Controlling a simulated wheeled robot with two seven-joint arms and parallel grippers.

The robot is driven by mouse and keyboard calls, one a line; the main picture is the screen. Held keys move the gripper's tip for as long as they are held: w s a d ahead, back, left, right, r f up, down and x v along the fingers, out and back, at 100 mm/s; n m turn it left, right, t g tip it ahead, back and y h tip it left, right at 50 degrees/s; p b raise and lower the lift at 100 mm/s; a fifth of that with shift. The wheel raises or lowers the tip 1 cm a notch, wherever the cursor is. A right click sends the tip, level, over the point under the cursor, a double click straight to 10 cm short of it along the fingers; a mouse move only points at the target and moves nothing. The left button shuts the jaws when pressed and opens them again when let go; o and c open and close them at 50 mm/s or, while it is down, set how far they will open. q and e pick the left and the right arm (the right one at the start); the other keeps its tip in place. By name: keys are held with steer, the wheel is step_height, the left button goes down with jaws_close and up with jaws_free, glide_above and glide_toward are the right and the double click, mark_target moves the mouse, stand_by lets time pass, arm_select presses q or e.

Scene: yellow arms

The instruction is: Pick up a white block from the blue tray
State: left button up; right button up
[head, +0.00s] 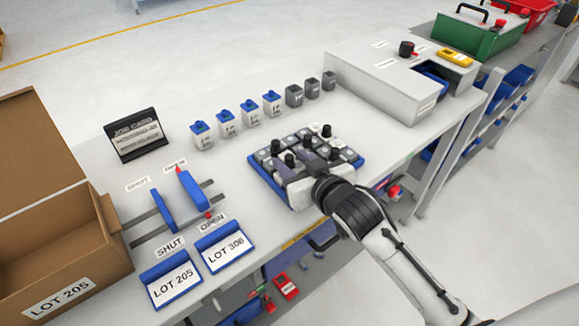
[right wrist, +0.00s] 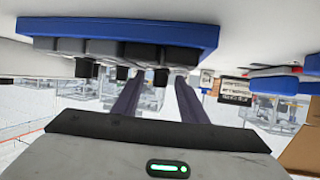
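The blue tray (head: 258,172) lies near the table's front edge and holds several white and grey blocks with black knobs. A white block (head: 346,153) sits at its right side. My right gripper (head: 303,149) reaches over the tray from the front, its two fingers apart. In the right wrist view, which is upside down, the blue tray (right wrist: 120,30) is at the top. The fingers of my right gripper (right wrist: 157,88) stand apart there, with a black knob between them. I cannot tell whether they touch it. My gripper hides part of the tray. My left gripper is not shown.
Several blue-topped white containers (head: 227,124) and dark grey ones (head: 294,97) stand in a row behind the tray. A grey box unit (head: 385,85) is at right. A slider panel (head: 163,212), lot cards (head: 172,280) and a cardboard box (head: 60,255) are at left.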

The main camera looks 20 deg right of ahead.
steer(key=shift+c, duration=0.5)
jaws_close()
steer(key=shift+r, duration=0.15)
